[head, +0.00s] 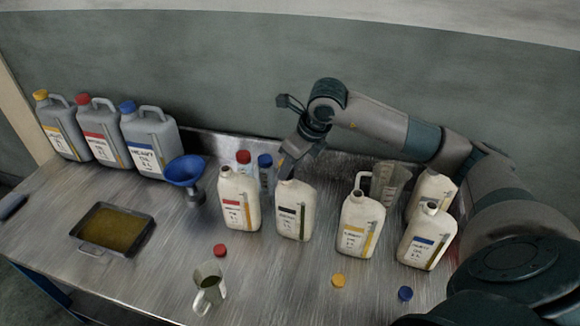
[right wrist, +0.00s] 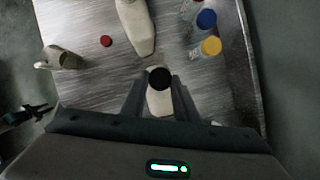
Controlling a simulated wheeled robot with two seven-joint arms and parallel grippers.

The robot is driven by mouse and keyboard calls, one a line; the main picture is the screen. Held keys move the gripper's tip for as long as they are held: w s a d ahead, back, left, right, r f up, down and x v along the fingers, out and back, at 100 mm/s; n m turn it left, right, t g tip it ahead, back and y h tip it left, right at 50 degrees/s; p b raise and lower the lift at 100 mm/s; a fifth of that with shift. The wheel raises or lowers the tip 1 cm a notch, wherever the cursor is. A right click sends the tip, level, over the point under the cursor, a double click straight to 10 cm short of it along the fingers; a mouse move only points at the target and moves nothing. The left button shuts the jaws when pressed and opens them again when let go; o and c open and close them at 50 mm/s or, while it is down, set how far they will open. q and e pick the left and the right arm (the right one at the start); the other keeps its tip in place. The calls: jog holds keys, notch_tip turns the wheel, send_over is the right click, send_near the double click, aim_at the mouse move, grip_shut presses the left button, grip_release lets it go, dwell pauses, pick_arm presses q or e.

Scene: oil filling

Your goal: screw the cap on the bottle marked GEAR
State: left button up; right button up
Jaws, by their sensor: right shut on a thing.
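My right gripper (head: 286,172) reaches down from behind over a cream bottle with a dark label (head: 293,208). In the right wrist view its two fingers (right wrist: 159,85) are shut on a black cap (right wrist: 159,78). The same bottle (right wrist: 159,103) shows right below the cap, upright. I cannot tell whether the cap sits on its mouth or just above it. The label writing is too small to read, so I cannot confirm the word GEAR. In the head view the fingers hide the cap. My left gripper is not in the head view.
Cream bottles with red (head: 240,200), yellow (head: 360,225) and blue (head: 427,237) labels stand close by. Loose red (head: 220,250), yellow (head: 338,280) and blue (head: 405,293) caps lie in front. A blue funnel (head: 185,172), an oil tray (head: 112,230) and a jug (head: 208,289) are left.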

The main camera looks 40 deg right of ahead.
jog(key=shift+f+b, duration=0.55)
jog(key=shift+b, duration=0.1)
dwell(0.7)
jog(key=o, duration=1.1)
jog(key=shift+r, duration=0.15)
jog(key=shift+s+r, duration=0.15)
jog(key=shift+r, duration=0.3)
jog(key=shift+b+v, duration=2.2)
jog(key=shift+v, duration=5.95)
jog(key=shift+s, duration=0.1)
